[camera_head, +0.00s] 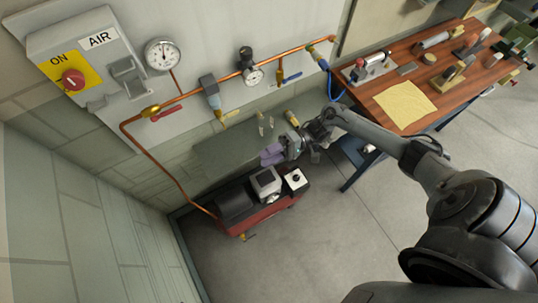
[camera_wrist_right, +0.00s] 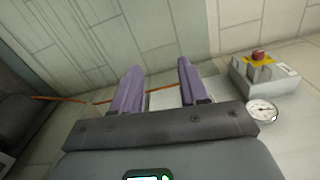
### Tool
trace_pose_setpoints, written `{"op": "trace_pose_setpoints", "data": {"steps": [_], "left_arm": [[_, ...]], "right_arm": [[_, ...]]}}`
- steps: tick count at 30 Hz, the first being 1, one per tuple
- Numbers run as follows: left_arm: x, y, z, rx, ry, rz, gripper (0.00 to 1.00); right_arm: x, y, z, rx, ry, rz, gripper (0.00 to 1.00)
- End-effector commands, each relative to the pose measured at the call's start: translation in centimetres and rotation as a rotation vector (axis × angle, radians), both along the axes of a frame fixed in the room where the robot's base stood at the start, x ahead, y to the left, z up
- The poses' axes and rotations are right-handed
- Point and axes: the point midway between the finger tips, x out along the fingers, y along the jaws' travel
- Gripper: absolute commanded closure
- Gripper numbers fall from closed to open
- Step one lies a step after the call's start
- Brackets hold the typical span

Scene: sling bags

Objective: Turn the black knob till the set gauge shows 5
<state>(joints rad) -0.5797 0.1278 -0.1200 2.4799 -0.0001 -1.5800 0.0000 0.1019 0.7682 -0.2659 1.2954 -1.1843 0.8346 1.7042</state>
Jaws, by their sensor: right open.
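The black knob (camera_head: 246,53) sits on top of a regulator on the copper pipe, on the light wall panel in the head view. The small round set gauge (camera_head: 254,76) is just below it; its reading is too small to tell. My right gripper (camera_head: 270,154) is below and to the right of the knob in the picture, well apart from it. In the right wrist view its two purple fingers (camera_wrist_right: 159,78) are spread with nothing between them. I cannot make out the black knob in the wrist view. My left gripper is not in view.
A larger gauge (camera_head: 162,54) and the AIR box with a red switch (camera_head: 73,80) are on the panel at left. A red and black compressor (camera_head: 236,207) stands on the floor below. A wooden workbench (camera_head: 455,38) with tools is at upper right.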

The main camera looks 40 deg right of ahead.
Motion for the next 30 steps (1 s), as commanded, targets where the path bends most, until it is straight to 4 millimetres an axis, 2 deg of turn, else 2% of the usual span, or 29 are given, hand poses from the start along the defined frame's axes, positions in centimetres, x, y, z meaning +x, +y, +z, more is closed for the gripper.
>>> {"op": "trace_pose_setpoints", "data": {"steps": [1,3,7,10,14,17,20,24,27,30], "left_arm": [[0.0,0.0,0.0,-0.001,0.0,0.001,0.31],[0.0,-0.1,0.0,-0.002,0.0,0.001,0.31],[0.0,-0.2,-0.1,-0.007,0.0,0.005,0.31],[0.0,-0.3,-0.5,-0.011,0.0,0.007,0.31],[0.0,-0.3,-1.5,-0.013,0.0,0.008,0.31],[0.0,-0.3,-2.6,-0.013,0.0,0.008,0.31],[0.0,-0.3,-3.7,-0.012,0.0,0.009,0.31],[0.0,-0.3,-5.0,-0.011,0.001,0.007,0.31],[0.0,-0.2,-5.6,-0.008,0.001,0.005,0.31],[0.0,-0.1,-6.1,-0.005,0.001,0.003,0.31]], "right_arm": [[0.0,0.0,0.0,0.0,0.0,0.0,0.53],[0.0,0.0,0.0,0.0,0.0,0.0,0.44],[0.1,-0.2,-0.1,-0.011,-0.011,-0.006,0.44],[0.9,-1.2,-0.7,-0.068,-0.072,-0.038,0.44],[3.2,-4.3,-1.7,-0.233,-0.252,-0.13,0.44],[6.0,-7.9,-1.6,-0.418,-0.452,-0.227,0.44],[9.0,-11.9,0.0,-0.618,-0.67,-0.329,0.44],[12.3,-16.4,4.0,-0.863,-0.946,-0.462,0.44],[13.8,-18.6,7.3,-0.993,-1.098,-0.544,0.44],[14.6,-19.9,10.1,-1.085,-1.207,-0.608,0.44]]}}
